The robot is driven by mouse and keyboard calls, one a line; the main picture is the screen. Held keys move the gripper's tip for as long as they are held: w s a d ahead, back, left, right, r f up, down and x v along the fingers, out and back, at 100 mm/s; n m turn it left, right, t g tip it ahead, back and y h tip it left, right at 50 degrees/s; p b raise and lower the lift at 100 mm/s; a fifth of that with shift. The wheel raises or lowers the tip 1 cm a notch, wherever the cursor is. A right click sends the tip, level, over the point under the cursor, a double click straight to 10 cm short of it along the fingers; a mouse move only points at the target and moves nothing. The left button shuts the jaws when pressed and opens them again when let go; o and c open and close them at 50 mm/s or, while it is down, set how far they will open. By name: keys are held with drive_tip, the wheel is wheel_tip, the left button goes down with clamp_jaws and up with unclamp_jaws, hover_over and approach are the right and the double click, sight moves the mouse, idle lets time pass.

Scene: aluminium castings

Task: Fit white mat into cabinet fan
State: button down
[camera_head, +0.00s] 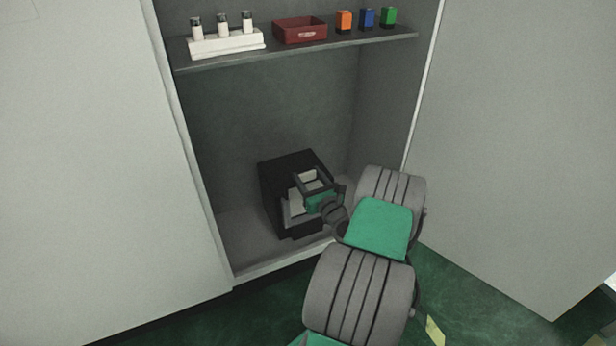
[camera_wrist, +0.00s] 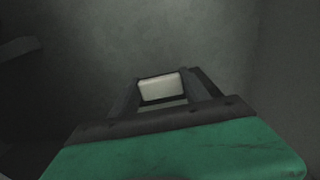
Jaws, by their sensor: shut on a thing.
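The cabinet fan (camera_head: 282,182) is a black box on the floor of the open cabinet, with an opening on its front that shows pale inside. My gripper (camera_head: 308,180) is at that front, reaching in from the right. Its dark fingers are shut on the white mat (camera_head: 310,177), a small pale piece between them. In the wrist view the white mat (camera_wrist: 161,88) shows as a pale block between the fingertips of my gripper (camera_wrist: 163,95). I cannot tell whether the mat touches the fan. My gripper hides part of the fan's front.
The shelf (camera_head: 300,52) above holds a white rack (camera_head: 226,42) with bottles, a dark red tray (camera_head: 300,30), and orange (camera_head: 344,21), blue (camera_head: 367,19) and green (camera_head: 388,17) small containers. Cabinet doors stand at left (camera_head: 80,150) and right (camera_head: 520,150). The cabinet floor is clear left of the fan.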

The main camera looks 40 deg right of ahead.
drive_tip(key=shift+f+b, duration=0.6)
drive_tip(key=shift+f, duration=0.3)
drive_tip(key=shift+c, duration=2.3)
unclamp_jaws()
drive_tip(key=p+v, duration=0.1)
drive_tip(key=v, duration=0.6)
drive_tip(key=shift+s+a, duration=0.2)
drive_tip(key=shift+s, duration=0.2)
